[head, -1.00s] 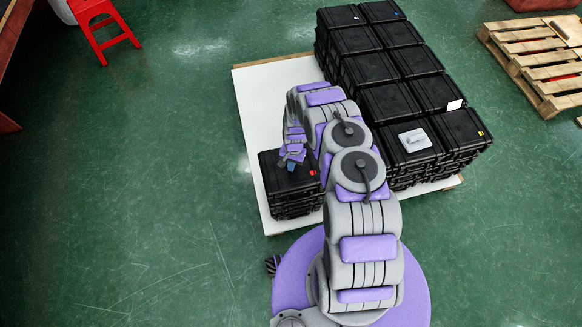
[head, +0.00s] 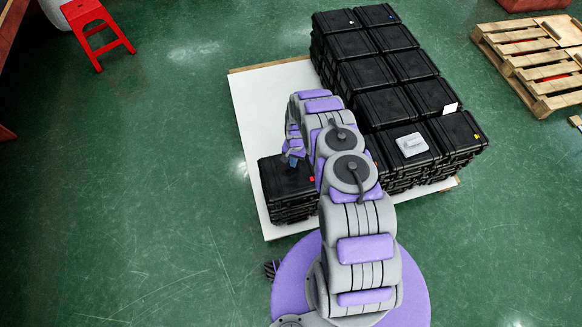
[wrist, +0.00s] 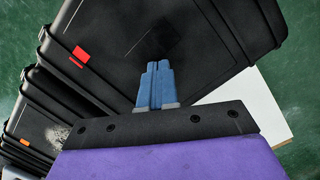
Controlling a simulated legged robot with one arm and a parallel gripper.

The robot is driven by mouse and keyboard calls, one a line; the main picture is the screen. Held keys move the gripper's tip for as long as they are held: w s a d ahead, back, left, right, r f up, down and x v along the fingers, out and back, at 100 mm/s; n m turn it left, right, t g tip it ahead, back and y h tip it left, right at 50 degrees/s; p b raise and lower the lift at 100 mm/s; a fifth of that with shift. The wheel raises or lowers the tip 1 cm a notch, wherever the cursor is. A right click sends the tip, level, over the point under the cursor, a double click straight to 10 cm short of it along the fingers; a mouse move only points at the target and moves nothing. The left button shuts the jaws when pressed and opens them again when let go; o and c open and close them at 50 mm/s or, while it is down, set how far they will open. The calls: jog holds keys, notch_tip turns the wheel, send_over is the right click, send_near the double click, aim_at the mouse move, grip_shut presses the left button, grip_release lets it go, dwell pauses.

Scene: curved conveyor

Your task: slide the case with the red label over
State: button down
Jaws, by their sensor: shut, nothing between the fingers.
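The black case with the red label (head: 279,183) is the top of a low stack at the pallet's near left corner. Its red label (wrist: 81,54) shows on the case's edge in the wrist view, where the case top (wrist: 115,28) fills the upper middle. My gripper (head: 292,160) is over the far part of this case, pointing down. In the wrist view its blue fingers (wrist: 157,66) are together and empty, against or just above the lid; contact is unclear. My arm hides the case's right side in the head view.
A tall block of black cases (head: 395,67) stands right of the low stack, with a grey item (head: 411,144) on one. The white pallet top (head: 250,115) is bare behind the low stack. A red stool (head: 97,33) and wooden pallet (head: 530,60) stand farther off.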

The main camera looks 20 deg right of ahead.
jog(key=w+d, duration=0.2)
jog(key=w, duration=0.1)
jog(key=shift+d, duration=0.35)
jog(key=shift+w+d+p, duration=0.35)
jog(key=shift+w, duration=0.45)
jog(key=shift+w+d, duration=0.2)
jog(key=shift+w, duration=0.25)
jog(key=shift+w+d, duration=0.15)
jog(key=shift+d, duration=0.15)
